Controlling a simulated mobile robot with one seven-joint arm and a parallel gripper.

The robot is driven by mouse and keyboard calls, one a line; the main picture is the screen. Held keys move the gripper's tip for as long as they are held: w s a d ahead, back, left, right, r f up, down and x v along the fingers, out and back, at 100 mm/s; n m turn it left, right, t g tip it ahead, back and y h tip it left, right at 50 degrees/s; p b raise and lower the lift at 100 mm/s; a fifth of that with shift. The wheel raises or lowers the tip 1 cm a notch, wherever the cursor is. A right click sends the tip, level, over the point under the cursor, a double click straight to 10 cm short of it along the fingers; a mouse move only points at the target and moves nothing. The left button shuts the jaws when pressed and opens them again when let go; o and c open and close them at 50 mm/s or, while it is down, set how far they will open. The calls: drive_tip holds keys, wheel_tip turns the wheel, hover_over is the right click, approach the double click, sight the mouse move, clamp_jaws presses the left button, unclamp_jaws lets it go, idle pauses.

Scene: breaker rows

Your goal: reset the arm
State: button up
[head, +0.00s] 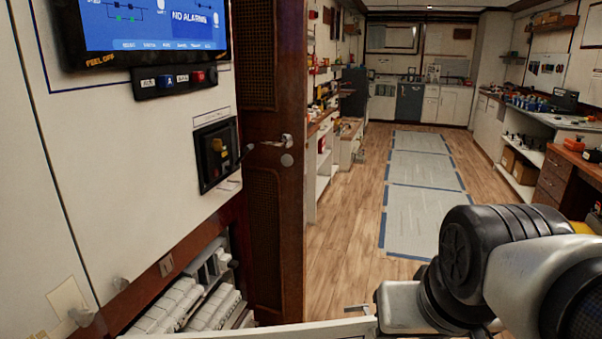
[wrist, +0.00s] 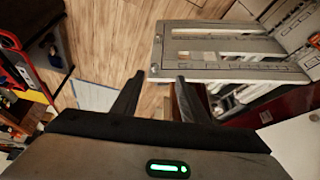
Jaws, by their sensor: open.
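My arm (head: 470,265) shows at the lower right of the head view, with its dark joint and grey link over the floor. My gripper (wrist: 160,85) shows in the wrist view with its two dark fingers spread apart. Nothing is between the fingers except a view of the wooden floor and a frame edge. The gripper itself cannot be made out in the head view.
A wall panel with a screen (head: 155,25) and a black switch box (head: 217,153) stands at left. Below it are breaker rows (head: 190,300). A dark wooden door (head: 275,150) stands beside it. Mats (head: 425,185) lie on the open floor; cluttered counters line the right.

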wheel_tip(320, 180, up, 25)
drive_tip(key=p, duration=2.4)
drive_tip(key=shift+s+a+n, duration=0.3)
drive_tip(key=shift+s, duration=0.15)
